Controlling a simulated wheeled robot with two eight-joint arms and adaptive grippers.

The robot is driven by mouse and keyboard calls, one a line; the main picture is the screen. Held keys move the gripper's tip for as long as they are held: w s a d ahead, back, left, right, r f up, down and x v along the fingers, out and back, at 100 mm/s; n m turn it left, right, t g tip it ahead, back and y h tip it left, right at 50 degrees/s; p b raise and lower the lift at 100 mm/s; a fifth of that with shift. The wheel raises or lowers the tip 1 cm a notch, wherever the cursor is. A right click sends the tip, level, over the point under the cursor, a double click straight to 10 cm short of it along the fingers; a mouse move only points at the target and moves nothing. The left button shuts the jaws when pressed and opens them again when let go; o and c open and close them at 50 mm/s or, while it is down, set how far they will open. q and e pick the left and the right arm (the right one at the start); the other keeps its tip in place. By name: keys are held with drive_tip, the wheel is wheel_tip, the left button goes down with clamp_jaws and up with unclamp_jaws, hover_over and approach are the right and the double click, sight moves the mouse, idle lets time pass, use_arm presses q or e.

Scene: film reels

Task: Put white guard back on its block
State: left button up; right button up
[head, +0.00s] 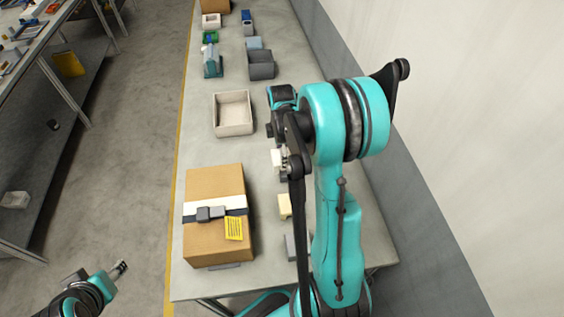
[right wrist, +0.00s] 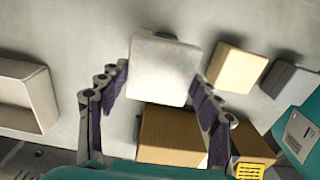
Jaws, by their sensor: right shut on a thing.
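A white guard (right wrist: 162,68) is between the fingers of my right gripper (right wrist: 160,95) in the right wrist view. My right gripper is shut on it. In the head view the white guard (head: 277,159) shows partly beside my right arm, above the table. A cream block (head: 284,205) stands nearer on the table, and it also shows in the right wrist view (right wrist: 236,69), just right of the guard. A grey block (head: 291,246) is nearer still, partly hidden by my arm. My left gripper (head: 122,266) is off the table at lower left, too small to judge.
A cardboard box (head: 215,242) with grey and white bands stands left of the blocks. An open beige bin (head: 233,132) lies farther back, with grey containers (head: 261,72) behind it. A wall runs along the table's right side.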

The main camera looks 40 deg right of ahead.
drive_tip(key=shift+f+b, duration=0.45)
drive_tip(key=shift+f, duration=1.5)
drive_tip(key=shift+f+b, duration=0.6)
drive_tip(key=shift+b, duration=0.05)
drive_tip(key=o, duration=1.2)
drive_tip(key=shift+c, duration=0.2)
drive_tip(key=shift+r, duration=0.1)
